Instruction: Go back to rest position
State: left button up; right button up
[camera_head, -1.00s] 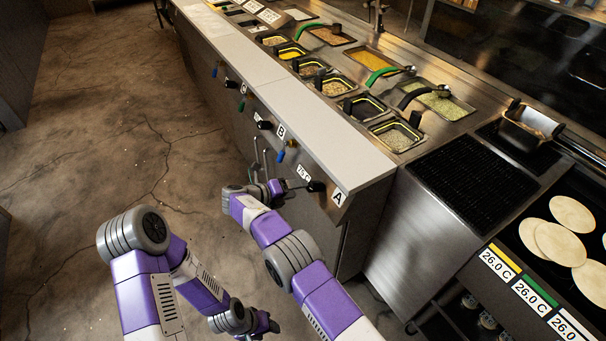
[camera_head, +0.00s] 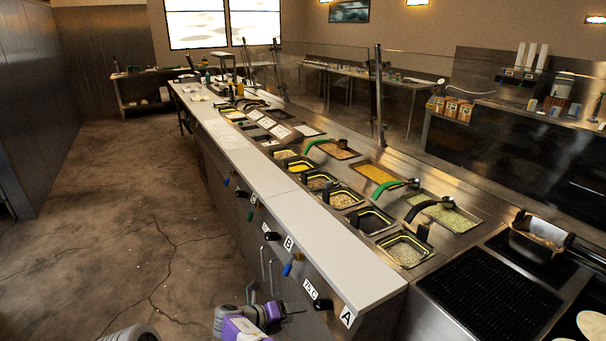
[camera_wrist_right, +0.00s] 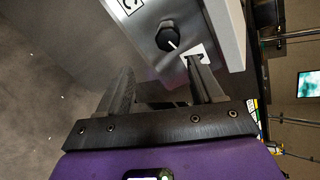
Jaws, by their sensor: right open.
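My right gripper (camera_head: 290,312) is at the bottom of the head view, in front of the counter's side panel, to the left of the black knob (camera_head: 322,304) beside label A. It is open and empty. In the right wrist view, its two dark fingers stand apart below a black knob (camera_wrist_right: 170,38) on the metal panel. I cannot tell whether a finger touches the panel. My left gripper is out of view; only a grey rounded part, likely of my left arm, shows at the bottom left edge.
The white counter ledge (camera_head: 265,190) runs into the distance, with ingredient bins (camera_head: 406,250) beside it. A black ribbed grill (camera_head: 488,287) is at the right, with part of a tortilla (camera_head: 592,326) at the edge. The floor (camera_head: 120,220) to the left is clear.

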jog(key=s+d+f+m+g+y, duration=0.45)
jog(key=s+f+m, duration=0.3)
jog(key=f, duration=0.35)
jog(key=s+d+f+m+g+y, duration=0.3)
jog(key=s+d+f+m+y, duration=0.2)
jog(key=s+f+m, duration=0.45)
jog(key=s+d+r+m+t+y, duration=0.1)
jog(key=s+m+y, duration=0.1)
jog(key=s+m, duration=0.7)
jog(key=s+d+m+y, duration=0.2)
jog(key=s+m, duration=0.6)
jog(key=m, duration=0.6)
jog(key=shift+s+r+m+t+y, duration=0.3)
jog(key=shift+s+r+t+y, duration=0.05)
jog(key=shift+y, duration=0.4)
